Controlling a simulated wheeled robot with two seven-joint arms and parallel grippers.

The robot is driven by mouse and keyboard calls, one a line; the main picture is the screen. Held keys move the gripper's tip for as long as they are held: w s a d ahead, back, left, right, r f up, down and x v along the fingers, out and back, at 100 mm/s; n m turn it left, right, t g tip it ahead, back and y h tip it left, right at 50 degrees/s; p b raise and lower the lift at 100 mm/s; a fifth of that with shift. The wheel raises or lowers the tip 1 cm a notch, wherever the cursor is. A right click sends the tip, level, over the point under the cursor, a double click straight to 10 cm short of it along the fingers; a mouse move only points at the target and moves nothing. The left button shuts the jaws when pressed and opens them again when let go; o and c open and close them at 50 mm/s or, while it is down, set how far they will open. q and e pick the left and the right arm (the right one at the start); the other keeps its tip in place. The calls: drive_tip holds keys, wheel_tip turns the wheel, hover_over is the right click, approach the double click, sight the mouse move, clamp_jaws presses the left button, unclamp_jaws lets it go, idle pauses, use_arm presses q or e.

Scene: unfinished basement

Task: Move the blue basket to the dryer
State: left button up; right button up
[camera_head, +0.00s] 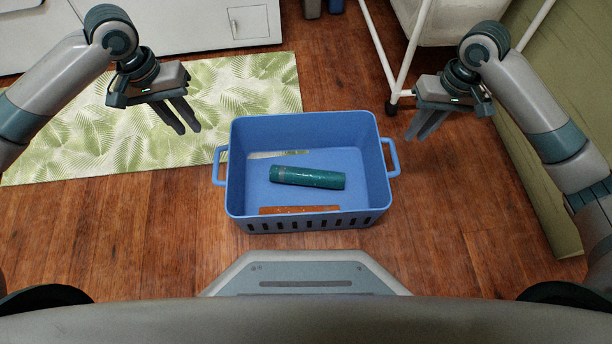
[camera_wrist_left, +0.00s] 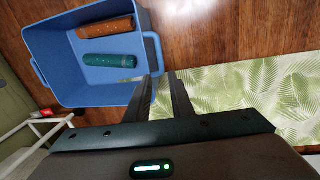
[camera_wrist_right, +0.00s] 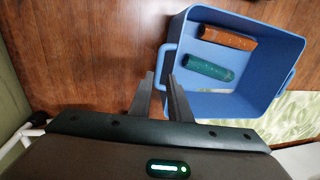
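The blue basket (camera_head: 305,123) stands upright on the wooden floor in front of me, with a handle on each short side. A green cylinder (camera_head: 307,177) and a brown cylinder (camera_head: 300,210) lie inside; the near wall partly hides the brown one. My left gripper (camera_head: 187,130) is open and empty, up and left of the basket. My right gripper (camera_head: 420,136) is open and empty, up and right of it. Both wrist views show the basket, on the left one (camera_wrist_left: 60,57) and the right one (camera_wrist_right: 262,105), beyond the fingers and apart from them. A white appliance (camera_head: 170,27) is at the upper left; I cannot tell whether it is the dryer.
A green leaf-patterned rug (camera_head: 80,150) lies left of and behind the basket. A white-framed wheeled cart with a pale bag (camera_head: 455,22) stands at the back right. A greenish panel (camera_head: 540,200) runs along the right.

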sight(216, 160)
use_arm(q)
drive_tip(key=shift+f, duration=0.15)
use_arm(e)
drive_tip(key=shift+f, duration=0.15)
